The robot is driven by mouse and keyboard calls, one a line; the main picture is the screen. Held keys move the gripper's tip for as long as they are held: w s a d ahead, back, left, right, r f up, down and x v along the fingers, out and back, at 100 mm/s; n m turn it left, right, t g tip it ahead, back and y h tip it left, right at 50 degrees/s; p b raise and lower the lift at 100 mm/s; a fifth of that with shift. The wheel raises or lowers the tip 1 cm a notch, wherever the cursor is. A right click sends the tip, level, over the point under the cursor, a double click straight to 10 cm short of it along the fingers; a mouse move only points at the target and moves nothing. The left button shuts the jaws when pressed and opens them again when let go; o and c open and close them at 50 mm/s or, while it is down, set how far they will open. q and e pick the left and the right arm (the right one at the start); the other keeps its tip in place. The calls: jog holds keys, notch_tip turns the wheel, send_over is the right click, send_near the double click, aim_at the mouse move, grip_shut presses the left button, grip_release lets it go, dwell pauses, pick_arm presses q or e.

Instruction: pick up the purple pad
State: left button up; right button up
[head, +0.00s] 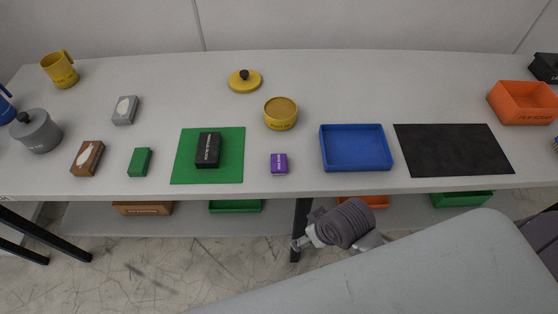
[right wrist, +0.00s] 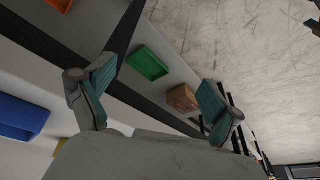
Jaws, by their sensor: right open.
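The purple pad (head: 279,164) is a small purple block with a pale front face and lettering. It lies near the front edge of the grey table, between the green mat and the blue tray. My right gripper (head: 302,242) is in front of the table edge, below and slightly right of the pad in the head view, apart from it. In the right wrist view my right gripper (right wrist: 157,90) has its teal-padded fingers spread with nothing between them. The pad does not show in that view. My left gripper is not in view.
The green mat (head: 181,170) holds a black box (head: 207,150). The blue tray (head: 355,168) is empty. A yellow tin (head: 281,113) stands behind the pad. A black mat (head: 452,150) lies at right. Orange and green bins sit on the lower shelf (head: 95,218).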

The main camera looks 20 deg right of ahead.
jog(key=w+a+r+n+g+y, duration=0.1)
jog(key=w+a+r+n+y, duration=0.1)
jog(key=w+a+r+n, duration=0.7)
jog(key=w+d+r+n+g+h, duration=0.2)
jog(key=w+d+r+h, duration=0.1)
jog(key=w+d+r, duration=0.65)
jog(key=p, duration=0.2)
send_over(279, 162)
jog(key=f, duration=0.6)
jog(key=d+f, duration=0.1)
jog(key=f, duration=0.2)
jog(key=shift+s+f, duration=0.1)
jog(key=shift+f, duration=0.2)
jog(key=f, duration=0.2)
jog(key=a+f+p, duration=0.1)
jog(key=f, duration=0.1)
jog(key=shift+f, duration=0.75)
jog(key=shift+c, duration=0.2)
